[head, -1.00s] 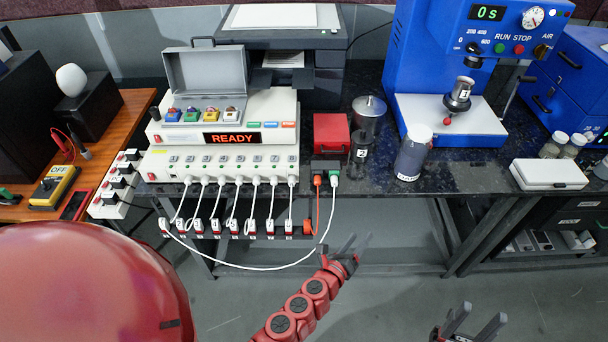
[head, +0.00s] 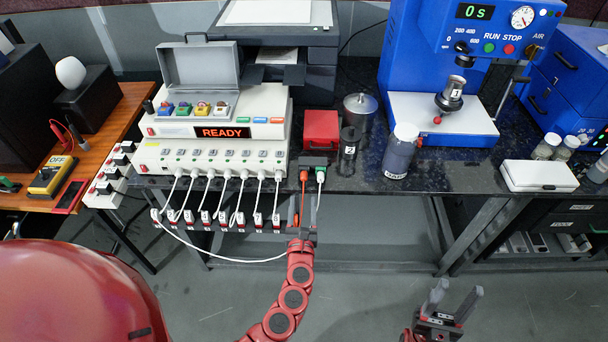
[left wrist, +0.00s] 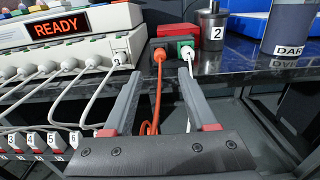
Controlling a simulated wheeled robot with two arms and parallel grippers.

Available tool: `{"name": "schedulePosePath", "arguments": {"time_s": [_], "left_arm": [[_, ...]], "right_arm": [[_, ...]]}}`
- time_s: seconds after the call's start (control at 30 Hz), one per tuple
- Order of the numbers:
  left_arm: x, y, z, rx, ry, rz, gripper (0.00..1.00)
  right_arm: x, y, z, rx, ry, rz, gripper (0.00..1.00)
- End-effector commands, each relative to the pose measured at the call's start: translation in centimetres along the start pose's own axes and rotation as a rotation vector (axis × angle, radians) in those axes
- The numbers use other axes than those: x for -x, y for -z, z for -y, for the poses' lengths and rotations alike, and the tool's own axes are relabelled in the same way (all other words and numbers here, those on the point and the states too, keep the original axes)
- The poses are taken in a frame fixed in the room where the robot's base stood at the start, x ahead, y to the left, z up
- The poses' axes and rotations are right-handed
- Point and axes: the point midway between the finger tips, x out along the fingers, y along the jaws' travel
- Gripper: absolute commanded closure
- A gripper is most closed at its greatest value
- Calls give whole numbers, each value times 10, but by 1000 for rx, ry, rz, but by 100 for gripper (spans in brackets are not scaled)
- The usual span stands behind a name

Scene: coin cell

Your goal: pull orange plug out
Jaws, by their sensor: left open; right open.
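The orange plug (head: 304,176) sits in a dark socket block (head: 313,161) at the bench's front edge, its orange cord hanging down. In the left wrist view the orange plug (left wrist: 159,56) shows ahead, between the fingers' lines. My right gripper (head: 458,302) is open and empty at the lower right.
A white multi-socket unit (head: 215,158) with several white cords stands to the left. A red box (head: 321,130), a canister marked 2 (head: 348,150) and a dark jar (head: 399,155) stand behind and right.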

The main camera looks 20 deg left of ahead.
Motion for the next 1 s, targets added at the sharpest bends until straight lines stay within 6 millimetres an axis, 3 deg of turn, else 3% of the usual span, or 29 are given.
{"name": "schedulePosePath", "arguments": {"time_s": [0.17, 0.7, 1.0], "left_arm": [[-13, 0, -1, 2, -3, 2, 43], [-82, 0, 0, 0, -1, 0, 43], [-88, 0, 0, 3, 0, 0, 43]], "right_arm": [[2, 0, 0, 0, 0, 0, 50], [12, -2, 1, 0, 0, 0, 50], [12, -2, 1, 0, 0, 0, 50]]}}
